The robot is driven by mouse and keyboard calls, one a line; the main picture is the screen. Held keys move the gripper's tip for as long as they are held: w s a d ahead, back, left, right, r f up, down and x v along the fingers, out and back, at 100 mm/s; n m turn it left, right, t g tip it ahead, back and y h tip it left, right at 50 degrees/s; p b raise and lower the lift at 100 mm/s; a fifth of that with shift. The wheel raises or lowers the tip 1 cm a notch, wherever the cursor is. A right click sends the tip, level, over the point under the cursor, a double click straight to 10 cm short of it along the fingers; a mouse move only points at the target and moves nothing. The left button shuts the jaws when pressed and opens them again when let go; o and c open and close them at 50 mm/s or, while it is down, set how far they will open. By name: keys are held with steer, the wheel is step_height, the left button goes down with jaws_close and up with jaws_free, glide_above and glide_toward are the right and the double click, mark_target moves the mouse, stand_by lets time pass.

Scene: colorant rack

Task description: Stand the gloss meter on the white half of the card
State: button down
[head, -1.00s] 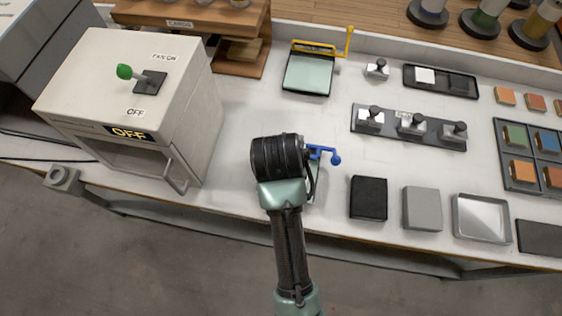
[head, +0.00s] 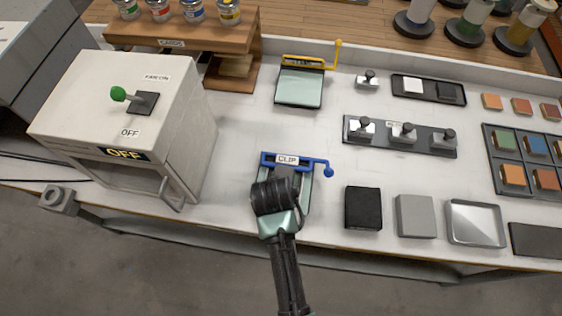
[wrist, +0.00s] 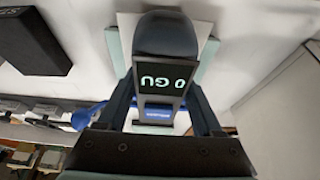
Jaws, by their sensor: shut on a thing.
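The gloss meter (wrist: 165,40) is a dark, rounded block with a lit display reading 0 GU and a blue label, seen in the wrist view. My gripper (wrist: 163,78) is shut on it, one finger on each side. A pale board (wrist: 115,52) with a white sheet, apparently the card (wrist: 206,28), lies under the meter. In the head view my gripper (head: 280,178) is over this board, below its blue clip (head: 288,160). My wrist hides most of the card and meter there. I cannot tell which half is beneath the meter, or whether they touch.
A black block (head: 363,208), a grey block (head: 415,216) and a shiny tray (head: 475,222) stand to the right. The white box (head: 120,110) with an OFF sign is to the left. Behind are a yellow-clipped board (head: 299,88) and a rack of knobbed pieces (head: 383,145).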

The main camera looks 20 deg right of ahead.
steer(key=shift+c, duration=0.2)
jaws_free()
steer(key=shift+r, duration=0.1)
steer(key=v, duration=1.2)
steer(key=shift+r, duration=0.1)
steer(key=w+a+r+n+t, duration=0.15)
steer(key=w+r+t, duration=0.55)
steer(key=w+r, duration=0.7)
step_height(320, 180, up, 19)
steer(key=w+a+n+t, duration=0.1)
steer(key=a+n+t, duration=0.15)
steer(key=t, duration=0.35)
steer(key=s+a+r+n+t, duration=0.1)
steer(key=s+a+r+t, duration=0.1)
steer(key=r, duration=0.6)
steer(key=s+a+r+n+t+y, duration=0.1)
steer(key=s+a+r+t, duration=0.1)
steer(key=s+r+t, duration=0.3)
steer(key=s+a+r+t+y, duration=0.1)
steer(key=s+r+t, duration=0.2)
steer(key=r, duration=1)
steer(key=shift+s+a+n+t, duration=0.3)
steer(key=shift+s+a+n, duration=0.1)
steer(key=shift+s, duration=0.1)
